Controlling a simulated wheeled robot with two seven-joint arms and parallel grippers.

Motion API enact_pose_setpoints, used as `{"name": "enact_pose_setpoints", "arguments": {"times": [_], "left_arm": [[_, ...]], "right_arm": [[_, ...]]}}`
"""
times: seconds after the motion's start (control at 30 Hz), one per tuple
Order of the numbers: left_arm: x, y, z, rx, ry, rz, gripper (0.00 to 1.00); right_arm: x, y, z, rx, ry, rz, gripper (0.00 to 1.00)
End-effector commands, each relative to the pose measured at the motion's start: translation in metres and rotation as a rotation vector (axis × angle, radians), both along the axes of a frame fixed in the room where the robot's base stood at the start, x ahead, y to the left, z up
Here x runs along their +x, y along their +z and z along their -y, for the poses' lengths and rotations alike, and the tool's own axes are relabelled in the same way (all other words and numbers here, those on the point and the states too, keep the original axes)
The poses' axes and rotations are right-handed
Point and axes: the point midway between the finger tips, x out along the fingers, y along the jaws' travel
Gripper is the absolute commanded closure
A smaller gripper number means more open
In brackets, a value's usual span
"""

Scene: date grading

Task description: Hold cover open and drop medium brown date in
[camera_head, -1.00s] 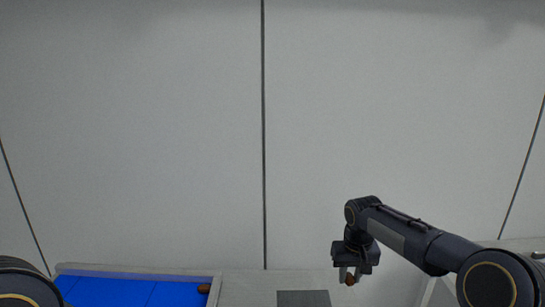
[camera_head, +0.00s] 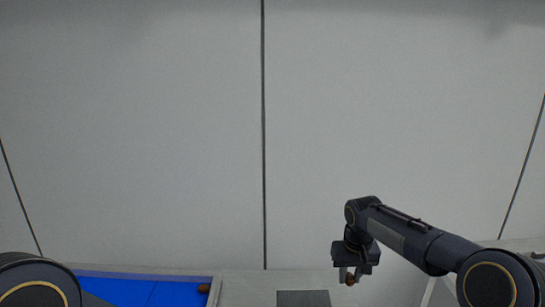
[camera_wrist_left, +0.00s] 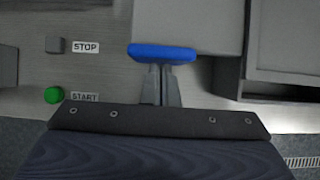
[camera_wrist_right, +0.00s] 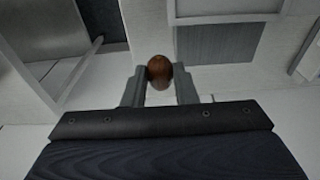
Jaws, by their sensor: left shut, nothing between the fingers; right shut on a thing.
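My right gripper (camera_head: 349,274) is shut on a brown date (camera_head: 349,280) and holds it up at the right of the head view. The date (camera_wrist_right: 159,69) shows between the two fingers in the right wrist view. My left gripper (camera_wrist_left: 161,72) is shut and empty, with its fingertips at a blue bar (camera_wrist_left: 162,53), which looks like a handle. I cannot tell whether the fingertips touch the bar. The bar lies at the edge of a light grey panel (camera_wrist_left: 190,25), which may be the cover. The left gripper is outside the head view.
A blue surface (camera_head: 130,290) with another brown date (camera_head: 204,288) lies at the lower left. A dark grey panel (camera_head: 303,298) is beside it.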

Motion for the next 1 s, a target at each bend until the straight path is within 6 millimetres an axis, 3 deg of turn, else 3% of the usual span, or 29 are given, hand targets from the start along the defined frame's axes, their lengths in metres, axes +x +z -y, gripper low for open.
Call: {"name": "enact_pose_setpoints", "arguments": {"times": [1.0], "left_arm": [[0.052,0.001,0.0,0.0,0.001,0.003,1.0]], "right_arm": [[0.0,0.0,0.0,0.0,0.0,0.0,0.86]]}}
